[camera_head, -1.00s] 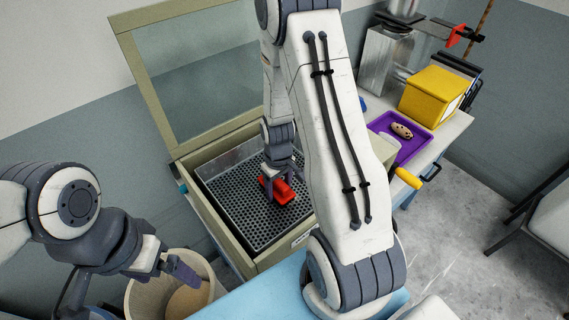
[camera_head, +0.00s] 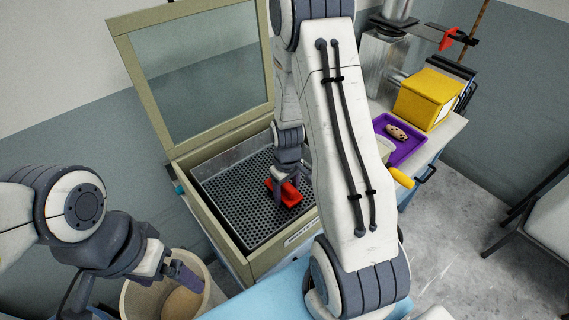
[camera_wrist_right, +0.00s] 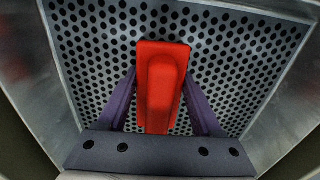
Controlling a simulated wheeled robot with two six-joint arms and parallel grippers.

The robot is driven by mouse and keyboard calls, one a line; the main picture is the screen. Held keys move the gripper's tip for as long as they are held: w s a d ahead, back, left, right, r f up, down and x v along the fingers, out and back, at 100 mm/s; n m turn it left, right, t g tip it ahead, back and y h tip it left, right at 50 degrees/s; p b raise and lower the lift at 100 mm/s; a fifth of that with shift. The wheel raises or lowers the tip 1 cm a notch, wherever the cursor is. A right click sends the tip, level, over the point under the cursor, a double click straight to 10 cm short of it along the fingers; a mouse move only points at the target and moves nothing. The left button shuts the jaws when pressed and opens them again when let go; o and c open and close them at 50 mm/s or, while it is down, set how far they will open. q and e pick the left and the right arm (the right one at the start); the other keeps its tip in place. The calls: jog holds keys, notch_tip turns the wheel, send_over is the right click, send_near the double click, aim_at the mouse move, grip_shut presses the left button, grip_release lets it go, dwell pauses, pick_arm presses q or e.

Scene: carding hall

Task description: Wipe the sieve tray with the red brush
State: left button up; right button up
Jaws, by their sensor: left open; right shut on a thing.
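The red brush (camera_head: 287,192) is held in my right gripper (camera_head: 290,182), low over the sieve tray. In the right wrist view the red brush (camera_wrist_right: 160,85) sits between the two purple fingers of my right gripper (camera_wrist_right: 159,100). The sieve tray (camera_head: 233,200) is a perforated dark metal tray inside an open beige box; its holes also fill the right wrist view (camera_wrist_right: 95,55). Whether the bristles touch the tray is hidden. My left gripper (camera_head: 180,276) is open and empty, at the lower left above a round bin.
The beige box (camera_head: 180,154) has its glazed lid (camera_head: 200,75) raised at the back. A tan bin (camera_head: 133,297) stands at the lower left. On the right bench are a purple tray (camera_head: 407,151), a yellow box (camera_head: 425,98) and a yellow handle (camera_head: 401,178).

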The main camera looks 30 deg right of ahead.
jog(key=shift+s+a, duration=0.2)
jog(key=shift+a, duration=0.15)
jog(key=shift+s+a, duration=0.2)
jog(key=shift+a, duration=0.35)
notch_tip(320, 180, up, 4)
jog(key=shift+a+f+p, duration=0.1)
jog(key=shift+f+p, duration=0.15)
jog(key=shift+p, duration=0.95)
jog(key=shift+r+p, duration=0.6)
jog(key=shift+r, duration=0.05)
pick_arm(q)
notch_tip(320, 180, up, 6)
jog(key=p, duration=0.2)
jog(key=shift+s+r+p, duration=0.25)
jog(key=shift+p, duration=0.15)
pick_arm(e)
jog(key=shift+r, duration=1.7)
pick_arm(q)
jog(key=shift+d, duration=0.1)
